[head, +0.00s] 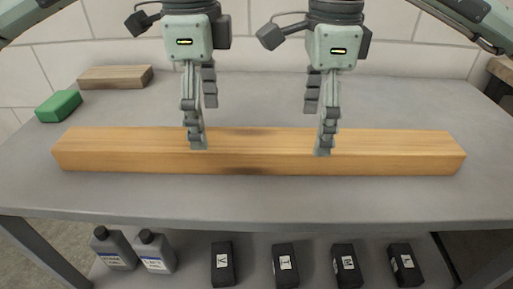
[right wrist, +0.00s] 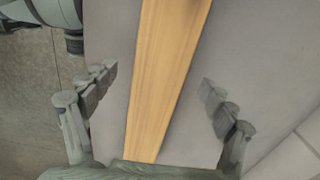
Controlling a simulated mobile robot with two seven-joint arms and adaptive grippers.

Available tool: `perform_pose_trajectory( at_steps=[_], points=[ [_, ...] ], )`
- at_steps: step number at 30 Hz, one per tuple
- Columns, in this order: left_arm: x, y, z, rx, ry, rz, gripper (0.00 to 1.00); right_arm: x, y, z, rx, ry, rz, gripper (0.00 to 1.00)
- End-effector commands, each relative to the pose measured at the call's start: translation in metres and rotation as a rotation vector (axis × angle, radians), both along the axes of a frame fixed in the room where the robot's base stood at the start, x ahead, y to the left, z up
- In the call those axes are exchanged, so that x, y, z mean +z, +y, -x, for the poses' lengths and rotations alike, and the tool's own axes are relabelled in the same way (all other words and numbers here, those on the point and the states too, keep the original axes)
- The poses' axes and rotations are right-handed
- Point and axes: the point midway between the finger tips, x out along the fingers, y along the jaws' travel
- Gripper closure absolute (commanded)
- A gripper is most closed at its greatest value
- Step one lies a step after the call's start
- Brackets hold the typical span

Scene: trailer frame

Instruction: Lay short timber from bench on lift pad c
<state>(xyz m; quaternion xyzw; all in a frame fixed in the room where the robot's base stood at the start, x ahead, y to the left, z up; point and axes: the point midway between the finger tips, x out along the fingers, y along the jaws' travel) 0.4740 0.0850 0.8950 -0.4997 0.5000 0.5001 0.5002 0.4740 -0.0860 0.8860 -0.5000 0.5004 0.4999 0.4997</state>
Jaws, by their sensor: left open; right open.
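A light wooden timber (head: 260,152) lies lengthwise across the grey bench (head: 400,100). My left gripper (head: 203,123) is open above it, left of its middle, with one finger in front of the timber's top edge. My right gripper (head: 317,128) is open above it, right of the middle. In the right wrist view the timber (right wrist: 168,75) runs between the spread fingers of that gripper (right wrist: 158,90), with a gap on both sides. A shorter brown wood block (head: 115,76) lies at the back left. No lift pad is in view.
A green block (head: 58,106) lies at the bench's left edge. Below the bench stand two grey bottles (head: 115,250) (head: 155,252) and several black lettered boxes (head: 285,263). A pale block wall (head: 420,55) rises behind. The bench's back right is clear.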

Motion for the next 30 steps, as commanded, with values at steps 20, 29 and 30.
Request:
perform_pose_trajectory(
  at_steps=[20,29,30],
  points=[
    [-0.050,0.000,0.000,0.000,0.000,0.001,0.16,-0.050,0.000,0.000,0.000,-0.001,-0.001,0.16],
    [-0.050,0.000,0.000,0.000,0.000,0.001,0.47,-0.050,0.000,0.000,-0.001,-0.001,-0.001,0.47],
    [-0.050,0.000,0.000,0.000,0.000,0.001,0.52,-0.050,0.000,0.000,-0.001,-0.001,-0.001,0.52]
  ],
)
